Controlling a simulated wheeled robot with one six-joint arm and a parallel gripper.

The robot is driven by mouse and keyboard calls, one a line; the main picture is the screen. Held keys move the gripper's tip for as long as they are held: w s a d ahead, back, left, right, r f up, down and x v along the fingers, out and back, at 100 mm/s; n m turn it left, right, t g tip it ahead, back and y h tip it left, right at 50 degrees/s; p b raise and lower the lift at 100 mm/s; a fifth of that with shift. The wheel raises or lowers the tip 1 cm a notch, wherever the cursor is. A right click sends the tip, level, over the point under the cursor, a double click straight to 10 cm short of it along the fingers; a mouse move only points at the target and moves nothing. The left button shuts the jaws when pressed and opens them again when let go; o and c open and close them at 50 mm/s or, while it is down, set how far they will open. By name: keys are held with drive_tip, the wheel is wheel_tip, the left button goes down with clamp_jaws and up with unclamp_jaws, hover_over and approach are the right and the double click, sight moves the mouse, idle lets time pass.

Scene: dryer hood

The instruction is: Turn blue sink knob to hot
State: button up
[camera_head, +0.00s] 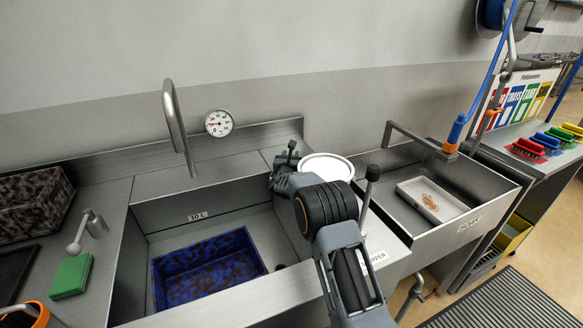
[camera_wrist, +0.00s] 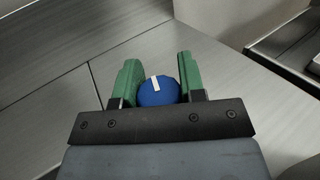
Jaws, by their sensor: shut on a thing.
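The blue knob (camera_wrist: 157,95) shows in the wrist view, round, with a white pointer mark on its top, tilted slightly left of straight up in the picture. My gripper (camera_wrist: 156,80) has its two green fingers on either side of the knob and is shut on it. In the head view my gripper (camera_head: 288,157) is at the back right corner of the sink (camera_head: 213,210), and the knob is hidden there behind my arm. A grey curved faucet (camera_head: 178,125) rises behind the sink. No hot or cold label is readable.
A round dial gauge (camera_head: 218,123) is on the wall. A white round dish (camera_head: 327,166) stands just right of my gripper. A blue speckled tray (camera_head: 207,270) lies in the sink, and a second basin (camera_head: 497,203) with a white tray is at right.

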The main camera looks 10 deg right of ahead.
drive_tip(key=shift+r, duration=0.1)
idle(0.3)
drive_tip(key=o, duration=0.9)
drive_tip(key=shift+o, duration=0.2)
drive_tip(key=shift+p, duration=0.4)
